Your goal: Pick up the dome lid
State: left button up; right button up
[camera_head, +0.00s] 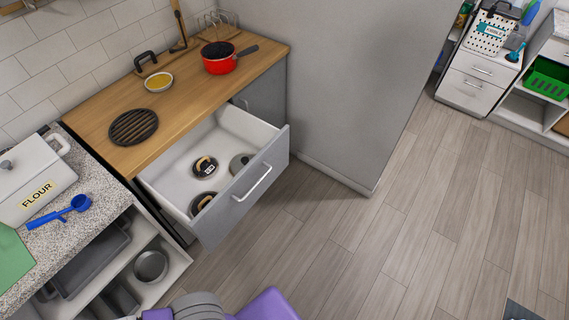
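An open drawer (220,217) below the wooden counter holds several round pieces that look like lids. One is a dark round lid (205,167) with a pale handle on top. Another similar dark lid (201,203) lies nearer the drawer front and is partly hidden by its wall. A grey rounded lid (240,163) sits at the right end of the drawer, partly hidden by the front panel. I cannot tell for sure which one is the dome lid. Neither gripper shows; only purple and grey parts of mine appear at the bottom edge.
On the wooden counter (185,110) stand a red pot (219,65), a yellow-filled bowl (159,82) and a black round grate (134,127). A flour box (30,180) and blue scoop (60,212) sit at left. A grey panel (350,90) stands right of the drawer.

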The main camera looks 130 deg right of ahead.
aim_at(236, 165)
jog(key=z, duration=2.25)
